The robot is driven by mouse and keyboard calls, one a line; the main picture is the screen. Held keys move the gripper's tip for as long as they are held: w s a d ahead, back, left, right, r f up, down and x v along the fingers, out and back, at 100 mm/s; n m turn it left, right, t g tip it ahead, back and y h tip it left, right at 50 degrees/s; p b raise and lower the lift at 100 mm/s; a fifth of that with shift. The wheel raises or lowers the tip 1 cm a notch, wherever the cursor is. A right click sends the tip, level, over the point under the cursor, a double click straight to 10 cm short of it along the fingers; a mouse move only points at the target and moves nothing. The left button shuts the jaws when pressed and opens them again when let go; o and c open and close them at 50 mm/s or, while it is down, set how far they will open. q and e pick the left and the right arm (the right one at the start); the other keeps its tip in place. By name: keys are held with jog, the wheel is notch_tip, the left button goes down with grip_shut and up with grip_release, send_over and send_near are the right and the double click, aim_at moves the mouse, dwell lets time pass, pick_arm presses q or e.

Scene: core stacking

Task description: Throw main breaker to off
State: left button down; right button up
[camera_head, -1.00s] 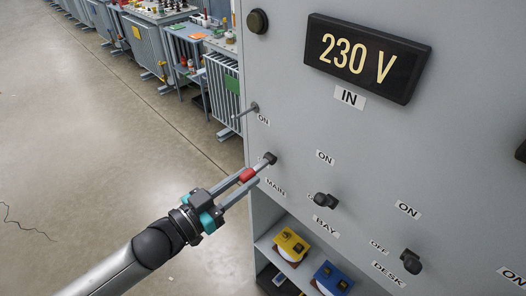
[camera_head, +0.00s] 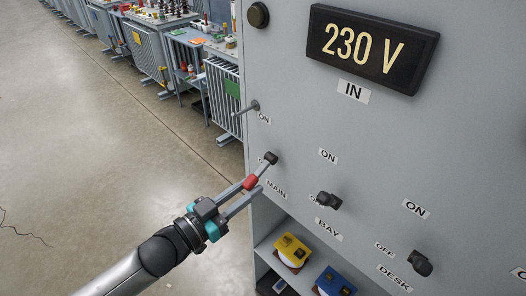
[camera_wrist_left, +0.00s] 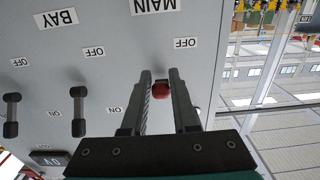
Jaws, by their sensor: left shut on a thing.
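The main breaker lever has a dark pivot (camera_head: 270,158) on the grey panel and a red grip (camera_head: 250,182). It stands out from the panel and slants down to the left in the head view, above the MAIN label (camera_head: 276,189). My left gripper (camera_head: 248,189) is shut on the red grip. The left wrist view shows the red grip (camera_wrist_left: 160,91) between the two fingers, below the OFF label (camera_wrist_left: 185,43); most of the shaft is hidden there. My right gripper is not in view.
The BAY switch (camera_head: 329,200) and DESK switch (camera_head: 422,262) sit to the right on the panel. A thin metal rod (camera_head: 246,108) sticks out above the main lever. Below is an open shelf with a yellow device (camera_head: 291,248) and a blue device (camera_head: 335,281). Open floor lies left.

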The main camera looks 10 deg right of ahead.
pick_arm(q)
jog(key=shift+w+d+r, duration=0.1)
jog(key=shift+d+r, duration=0.05)
jog(key=shift+w+d+f+b, duration=0.2)
jog(key=shift+d+f+b, duration=0.1)
jog(key=shift+f+b, duration=0.15)
jog(key=shift+w+d+f+b, duration=0.2)
jog(key=shift+d+f+b, duration=0.05)
jog(key=shift+f+b, duration=0.15)
jog(key=shift+f, duration=0.1)
jog(key=shift+w+d+f+b, duration=0.25)
jog(key=shift+d+f+b, duration=0.05)
jog(key=shift+b, duration=0.05)
jog(key=c, duration=0.6)
grip_release()
jog(key=v, duration=1.5)
